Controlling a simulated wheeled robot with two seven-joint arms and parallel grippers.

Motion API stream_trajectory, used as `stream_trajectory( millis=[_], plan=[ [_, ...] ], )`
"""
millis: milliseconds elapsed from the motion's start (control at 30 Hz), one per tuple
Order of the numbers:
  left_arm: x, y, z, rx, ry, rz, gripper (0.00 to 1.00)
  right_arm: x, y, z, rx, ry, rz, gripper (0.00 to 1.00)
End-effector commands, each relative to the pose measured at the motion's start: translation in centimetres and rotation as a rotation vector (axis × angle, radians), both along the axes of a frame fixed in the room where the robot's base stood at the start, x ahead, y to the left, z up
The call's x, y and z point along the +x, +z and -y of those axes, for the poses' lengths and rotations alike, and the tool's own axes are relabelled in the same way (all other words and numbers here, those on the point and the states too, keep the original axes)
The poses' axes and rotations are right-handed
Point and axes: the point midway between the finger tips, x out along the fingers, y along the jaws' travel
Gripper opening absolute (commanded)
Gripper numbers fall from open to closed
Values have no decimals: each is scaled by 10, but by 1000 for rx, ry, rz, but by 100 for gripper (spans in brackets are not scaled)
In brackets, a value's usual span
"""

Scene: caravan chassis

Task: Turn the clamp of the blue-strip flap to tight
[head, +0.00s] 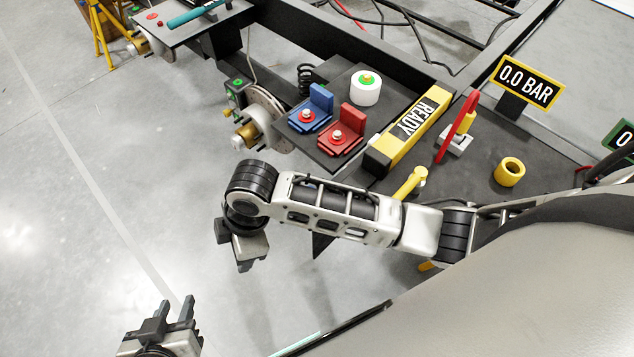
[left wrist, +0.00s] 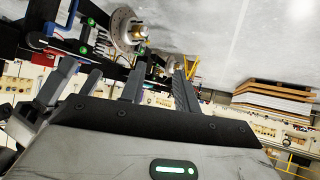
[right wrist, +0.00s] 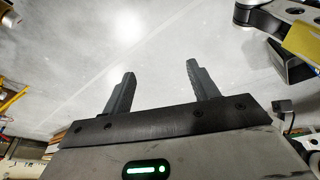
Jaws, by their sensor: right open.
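A blue bracket (head: 320,98), probably the blue-strip flap, stands on the dark chassis plate with a round red-and-white knob (head: 307,115) on its base. I cannot tell the clamp's setting. A similar red bracket (head: 351,118) with its own knob (head: 337,135) stands beside it. My left gripper (head: 174,303) is open and empty over the floor at the lower left, far from the brackets; its fingers show apart in the left wrist view (left wrist: 158,78). My right gripper (head: 245,262) hangs below the brackets, apart from them; it is open and empty in the right wrist view (right wrist: 158,75).
A white cylinder (head: 366,88), a yellow READY bar (head: 410,130) and a red lever (head: 457,127) stand around the brackets. A brake disc (head: 266,115) juts out on the left. A 0.0 BAR sign (head: 528,81) stands at right.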

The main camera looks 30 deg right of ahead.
Motion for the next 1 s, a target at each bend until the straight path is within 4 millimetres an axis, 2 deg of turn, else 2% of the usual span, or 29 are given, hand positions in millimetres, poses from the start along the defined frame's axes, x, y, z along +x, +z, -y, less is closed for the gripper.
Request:
stream_trajectory(
  millis=[33,233,333,433,567,667,800,1000],
  plan=[
    [0,10,-2,6,2,-4,32,13,20,14,-121,104,-2,59],
    [2,17,-7,30,4,-3,32,43,67,80,-532,379,-92,59],
    [4,18,-9,36,7,-3,32,53,87,102,-652,434,-133,59],
    [6,17,-10,38,9,-1,32,57,95,114,-711,458,-160,59],
    [6,14,-10,38,9,0,32,57,87,120,-725,466,-171,59],
    [5,9,-10,38,9,-3,32,55,71,127,-723,466,-174,59],
    [5,-11,-7,32,5,-6,32,54,39,140,-724,464,-171,59],
    [7,4,1,15,-6,9,32,53,8,159,-727,463,-170,59]
  ],
)
